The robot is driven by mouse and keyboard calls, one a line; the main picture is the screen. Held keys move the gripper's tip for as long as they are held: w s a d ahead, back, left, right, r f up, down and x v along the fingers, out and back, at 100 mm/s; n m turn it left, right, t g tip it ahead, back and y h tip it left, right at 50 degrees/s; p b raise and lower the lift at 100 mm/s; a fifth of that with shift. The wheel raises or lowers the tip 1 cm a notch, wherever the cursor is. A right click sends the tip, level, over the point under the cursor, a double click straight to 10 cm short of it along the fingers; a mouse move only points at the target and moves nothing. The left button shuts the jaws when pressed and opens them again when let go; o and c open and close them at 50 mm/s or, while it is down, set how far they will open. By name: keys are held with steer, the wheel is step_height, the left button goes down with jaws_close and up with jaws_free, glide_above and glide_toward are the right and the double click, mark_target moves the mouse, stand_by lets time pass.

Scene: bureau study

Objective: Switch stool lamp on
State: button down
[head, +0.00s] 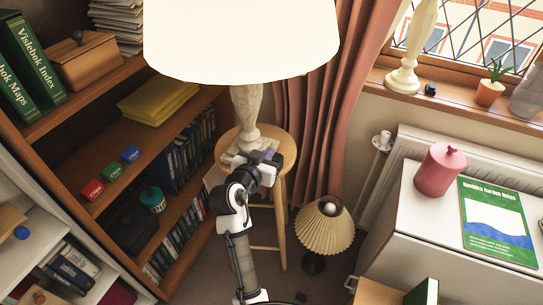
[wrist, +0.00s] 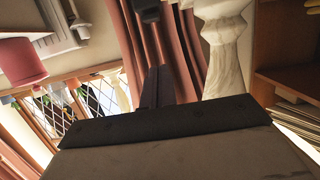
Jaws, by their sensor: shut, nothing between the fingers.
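The stool lamp has a wide, bright cream shade (head: 240,40) and a pale carved column (head: 246,108) on a round wooden stool (head: 284,160). I cannot make out its switch. My gripper (head: 270,162) is shut and empty, in front of the lamp's foot and over the stool top, partly hiding both. In the wrist view, which is roughly upside down, the shut fingers (wrist: 156,86) point towards the curtain, and the pale column (wrist: 225,50) stands to their right. I cannot tell whether the fingers touch anything.
A bookcase (head: 150,75) stands left of the stool, with a red curtain (head: 345,90) behind. A small pleated lamp (head: 322,228) stands on the floor at right. A white cabinet (head: 410,220) bears a pink jar (head: 439,170) and a green book (head: 495,222). Another lamp (head: 405,75) is on the windowsill.

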mark_target(276, 157)
steer(key=w+f, duration=0.1)
steer(key=f+p, duration=0.1)
steer(key=f, duration=0.1)
steer(key=w+d+f, duration=0.1)
steer(key=shift+w+f, duration=0.3)
steer(key=shift+f, duration=0.05)
steer(key=shift+f, duration=0.1)
